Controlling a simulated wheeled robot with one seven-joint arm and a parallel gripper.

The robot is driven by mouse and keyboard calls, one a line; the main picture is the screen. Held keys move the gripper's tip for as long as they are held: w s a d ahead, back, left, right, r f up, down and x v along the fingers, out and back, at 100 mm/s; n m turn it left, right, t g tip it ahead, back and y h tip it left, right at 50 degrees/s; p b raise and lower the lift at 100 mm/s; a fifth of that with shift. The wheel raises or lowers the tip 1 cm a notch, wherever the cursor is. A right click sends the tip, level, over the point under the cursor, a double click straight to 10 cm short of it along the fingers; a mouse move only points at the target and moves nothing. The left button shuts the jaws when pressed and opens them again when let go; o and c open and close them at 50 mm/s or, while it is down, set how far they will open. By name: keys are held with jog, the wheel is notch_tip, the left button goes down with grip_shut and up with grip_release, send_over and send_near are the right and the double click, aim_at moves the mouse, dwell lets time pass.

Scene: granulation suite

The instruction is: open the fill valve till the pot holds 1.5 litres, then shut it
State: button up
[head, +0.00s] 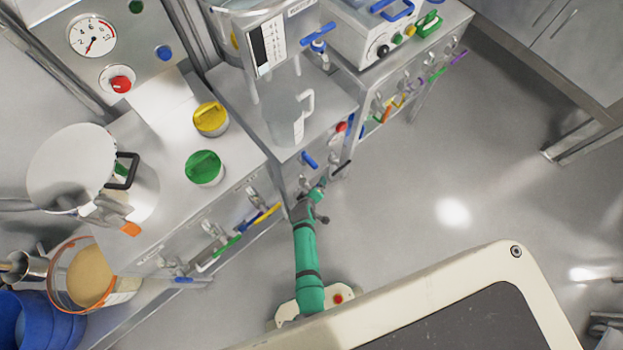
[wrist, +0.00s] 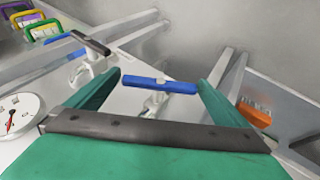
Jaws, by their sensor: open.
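My gripper (wrist: 159,79) is open in the wrist view. A blue valve lever (wrist: 165,87) on a pale stem appears between its two teal fingers, with gaps on both sides; I cannot tell how far ahead it is. In the head view my gripper (head: 318,188) is just below a blue lever (head: 309,160) on the cabinet front. A clear handled vessel (head: 285,122) stands on the cabinet top above; I cannot read its level. Another blue-handled valve (head: 318,36) is on the tank behind. Which valve is the fill valve is not labelled legibly.
A black lever (wrist: 90,43) is left of the blue one in the wrist view, with a dial (wrist: 17,116) at the left edge and an orange handle (wrist: 254,115) at right. A lidded steel pot (head: 72,166) stands at left. Open floor (head: 440,160) lies to the right.

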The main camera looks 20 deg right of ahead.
jog(key=shift+w+d+f, duration=0.1)
jog(key=shift+w+f, duration=0.05)
jog(key=shift+f, duration=0.05)
jog(key=c, duration=0.9)
